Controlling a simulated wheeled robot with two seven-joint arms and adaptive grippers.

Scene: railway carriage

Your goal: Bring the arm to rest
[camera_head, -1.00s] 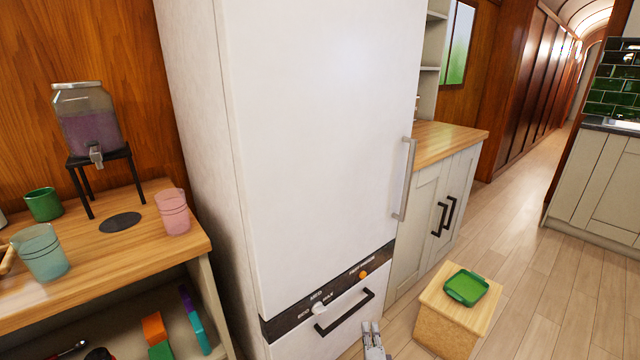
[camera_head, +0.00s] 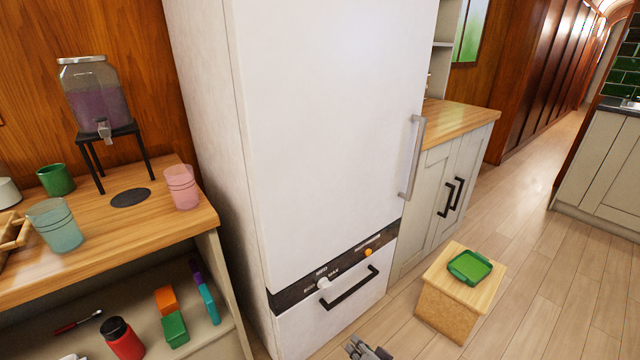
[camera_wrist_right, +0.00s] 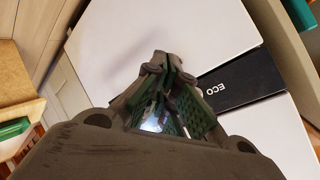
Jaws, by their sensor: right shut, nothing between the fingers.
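My right gripper (camera_head: 366,348) shows at the bottom edge of the head view, low in front of the fridge (camera_head: 325,130). In the right wrist view its fingers (camera_wrist_right: 165,100) are closed together with nothing between them. Beyond the fingers are the fridge's white front and its black control strip (camera_wrist_right: 240,90). I cannot tell the exact gap between the fingers and the fridge. My left gripper is in neither view.
A wooden stool (camera_head: 446,312) with a green container (camera_head: 469,267) stands right of the gripper. At left, a counter (camera_head: 120,240) holds cups and a drink dispenser (camera_head: 94,95). The fridge drawer handle (camera_head: 350,287) sticks out. Floor (camera_head: 560,270) is free at right.

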